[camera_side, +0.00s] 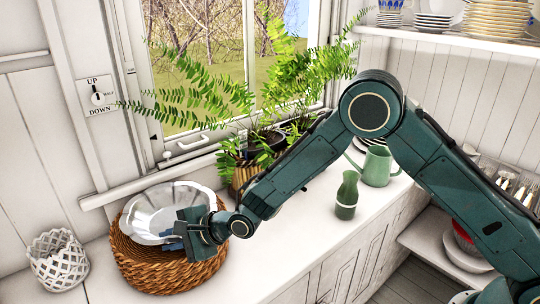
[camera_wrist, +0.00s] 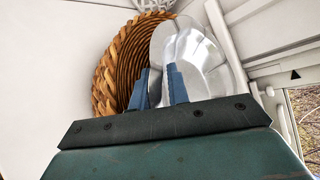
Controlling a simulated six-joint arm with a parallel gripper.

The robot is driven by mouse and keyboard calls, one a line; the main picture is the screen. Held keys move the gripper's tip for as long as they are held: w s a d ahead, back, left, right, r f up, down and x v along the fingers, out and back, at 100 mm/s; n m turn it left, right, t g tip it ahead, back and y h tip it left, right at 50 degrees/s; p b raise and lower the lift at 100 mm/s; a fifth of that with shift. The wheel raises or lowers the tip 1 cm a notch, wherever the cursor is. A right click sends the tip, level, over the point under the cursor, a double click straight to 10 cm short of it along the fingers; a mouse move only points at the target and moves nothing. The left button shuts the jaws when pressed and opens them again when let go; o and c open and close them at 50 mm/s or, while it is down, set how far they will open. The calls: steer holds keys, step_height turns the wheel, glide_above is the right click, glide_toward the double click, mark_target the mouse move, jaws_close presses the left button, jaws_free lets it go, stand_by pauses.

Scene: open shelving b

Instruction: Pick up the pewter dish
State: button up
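The pewter dish (camera_side: 158,200) is a shiny silver bowl with a wavy rim. It sits in the mouth of a round woven basket (camera_side: 150,270) on the white counter at left and looks tilted. In the wrist view the dish (camera_wrist: 200,55) lies to the right over the basket (camera_wrist: 107,75). My gripper (camera_side: 175,243) is at the dish's near edge; its two blue fingers (camera_wrist: 158,88) stand apart, with the dish's edge showing between them. Whether either finger touches the dish is not clear. The fingertips are partly hidden in the side view.
A white lattice pot (camera_side: 57,262) stands left of the basket. A potted fern (camera_side: 262,140) stands behind my arm by the window. The counter's front middle is clear.

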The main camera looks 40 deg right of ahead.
jaws_close()
steer(key=shift+r, duration=0.15)
step_height(320, 180, up, 20)
stand_by(0.9)
stand_by(0.4)
